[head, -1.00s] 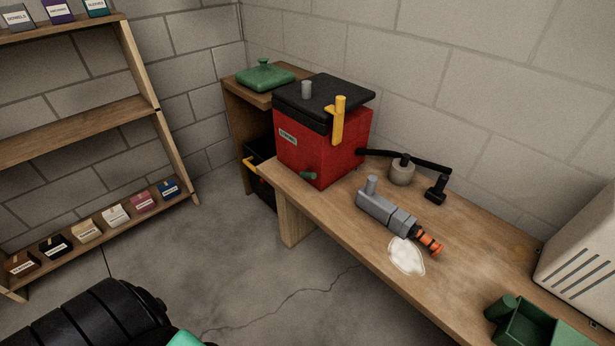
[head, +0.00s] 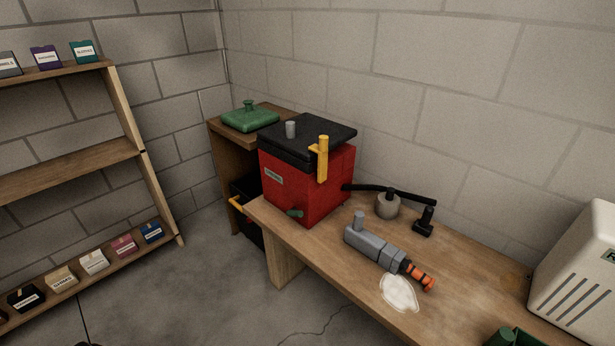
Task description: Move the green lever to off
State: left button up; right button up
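A small green lever (head: 295,213) sticks out low on the front of a red box (head: 309,188) with a black lid (head: 308,142). The box stands at the left end of the wooden bench. Any off marking for the lever is too small to see. Neither of my grippers shows in the head view now.
A grey tool with an orange end (head: 388,249), a white patch (head: 399,292) and a black-armed grey device (head: 388,204) are on the bench (head: 462,260). A white slotted unit (head: 580,275) stands at right. A shelf (head: 70,168) with small boxes is at left. Floor before the bench is clear.

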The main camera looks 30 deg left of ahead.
aim_at(293, 213)
jog(key=k+j+u, duration=0.15)
jog(key=u, duration=0.3)
jog(key=k+j+u, duration=0.1)
jog(key=u, duration=0.4)
jog(key=j, duration=0.1)
